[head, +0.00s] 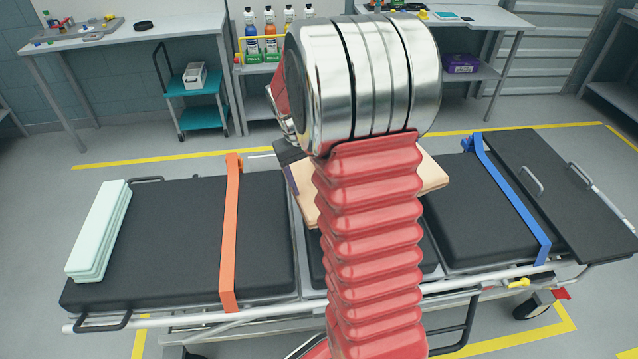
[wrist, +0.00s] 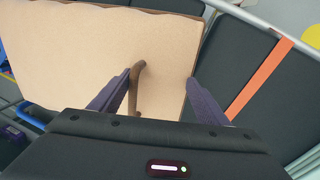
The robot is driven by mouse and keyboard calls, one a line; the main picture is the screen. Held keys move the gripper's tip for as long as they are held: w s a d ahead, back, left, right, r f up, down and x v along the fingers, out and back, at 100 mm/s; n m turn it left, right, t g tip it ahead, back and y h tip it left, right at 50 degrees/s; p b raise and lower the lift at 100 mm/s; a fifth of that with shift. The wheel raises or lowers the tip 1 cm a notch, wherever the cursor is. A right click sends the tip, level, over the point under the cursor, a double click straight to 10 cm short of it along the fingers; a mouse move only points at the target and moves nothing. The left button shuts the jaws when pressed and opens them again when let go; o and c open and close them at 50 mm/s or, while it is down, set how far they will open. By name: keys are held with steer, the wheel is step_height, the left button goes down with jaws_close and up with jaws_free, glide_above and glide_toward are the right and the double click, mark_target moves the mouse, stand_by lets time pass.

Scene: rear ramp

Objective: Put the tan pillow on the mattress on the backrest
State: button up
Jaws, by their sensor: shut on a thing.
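The tan pillow (wrist: 100,50) fills the upper left of the wrist view, flat and pale, with a brown strap-like loop on it. My gripper (wrist: 158,82) has its purple fingers on either side of that loop, shut on the pillow. In the head view the tan pillow (head: 435,174) shows on both sides of my arm, over the middle of the stretcher. My arm hides its centre and most of my gripper there. Whether the pillow touches the mattress below is unclear. The black mattress (head: 185,225) lies in sections; I cannot tell which one is the backrest.
An orange strap (head: 230,240) crosses the left section and a blue strap (head: 515,205) the right one. Folded mint blankets (head: 98,232) lie at the left end. A black panel with handles (head: 560,195) is at the right end. The left section is bare between blankets and strap.

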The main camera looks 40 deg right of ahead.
steer(key=w+a+n, duration=0.1)
steer(key=w+a, duration=0.6)
steer(key=a, duration=0.6)
steer(key=shift+w+f, duration=0.2)
steer(key=shift+f, duration=0.1)
steer(key=a+n, duration=0.1)
steer(key=a, duration=0.3)
steer(key=w+a, duration=0.1)
steer(key=a, duration=0.3)
steer(key=w+a+f+n, duration=0.1)
steer(key=a, duration=0.2)
steer(key=shift+a+f+n+t, duration=0.1)
steer(key=shift+a+n+t, duration=0.2)
steer(key=shift+a, duration=0.1)
steer(key=shift+c, duration=0.2)
steer(key=shift+d, duration=0.1)
